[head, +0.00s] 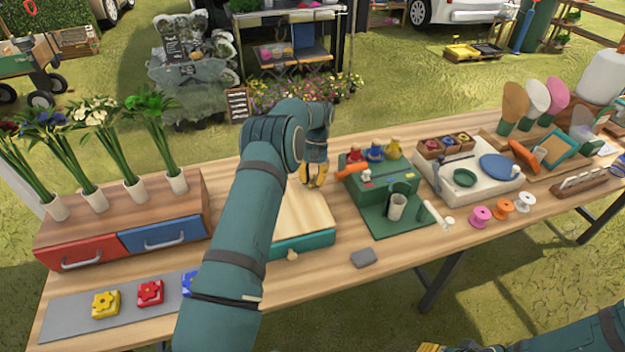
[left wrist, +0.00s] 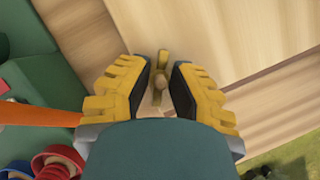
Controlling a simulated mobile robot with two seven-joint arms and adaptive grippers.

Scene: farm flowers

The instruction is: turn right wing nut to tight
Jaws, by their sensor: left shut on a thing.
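The wing nut (left wrist: 160,82) is a small tan-yellow piece with a round middle, on pale wood in the left wrist view. My left gripper (left wrist: 163,66) is shut on it, with a dark-padded yellow finger on either side. In the head view my left gripper (head: 314,177) points down at the far right part of a press with a wooden top (head: 305,212) and teal lower part (head: 306,243). The wing nut is hidden there by the fingers. My right gripper (head: 455,348) is only a sliver of yellow at the bottom edge.
A green box (head: 385,185) with an orange handle and colored knobs stands close right of the press. A wooden drawer unit (head: 125,215) with flower vases is at left. A grey block (head: 364,257) lies in front. My left arm hides part of the table.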

